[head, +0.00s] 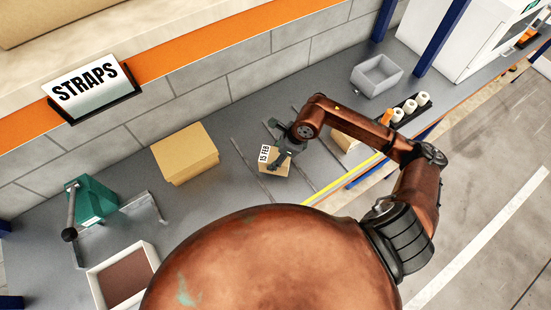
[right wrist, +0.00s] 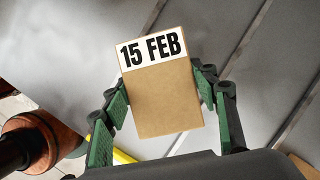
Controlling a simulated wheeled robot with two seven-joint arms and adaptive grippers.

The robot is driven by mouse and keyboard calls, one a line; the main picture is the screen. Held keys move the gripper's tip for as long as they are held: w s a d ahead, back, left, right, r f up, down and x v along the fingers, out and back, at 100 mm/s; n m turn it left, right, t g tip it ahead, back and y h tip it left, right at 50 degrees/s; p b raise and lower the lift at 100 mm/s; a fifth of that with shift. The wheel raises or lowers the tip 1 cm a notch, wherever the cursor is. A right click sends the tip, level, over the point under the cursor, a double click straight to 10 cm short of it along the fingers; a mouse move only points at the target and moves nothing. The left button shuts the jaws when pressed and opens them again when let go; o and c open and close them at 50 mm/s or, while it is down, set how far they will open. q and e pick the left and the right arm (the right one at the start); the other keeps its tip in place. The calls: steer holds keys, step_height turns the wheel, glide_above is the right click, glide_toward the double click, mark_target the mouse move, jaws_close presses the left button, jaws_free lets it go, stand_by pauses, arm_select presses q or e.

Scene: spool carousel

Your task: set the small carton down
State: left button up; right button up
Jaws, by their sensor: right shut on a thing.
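The small carton (head: 273,168) is brown with a white label reading "15 FEB". My right gripper (head: 284,157) is shut on it, over the grey worktop (head: 225,205). In the right wrist view the carton (right wrist: 165,100) sits between the green-padded fingers of the gripper (right wrist: 160,98), one on each side, label toward the far end. Whether its underside touches the worktop cannot be told. My left gripper is not in view.
A larger brown box (head: 185,155) stands left of the carton. Another carton (head: 343,140) is partly hidden behind my right arm. Thin dark lines mark the worktop around the carton.

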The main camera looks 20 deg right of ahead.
steer(key=shift+w+d+f, duration=0.1)
steer(key=shift+w+f, duration=0.1)
steer(key=shift+f, duration=0.15)
step_height(320, 180, down, 2)
steer(key=shift+f+p, duration=0.1)
steer(key=shift+p, duration=0.5)
steer(key=shift+f, duration=0.25)
steer(key=shift+f, duration=0.1)
steer(key=o, duration=1.6)
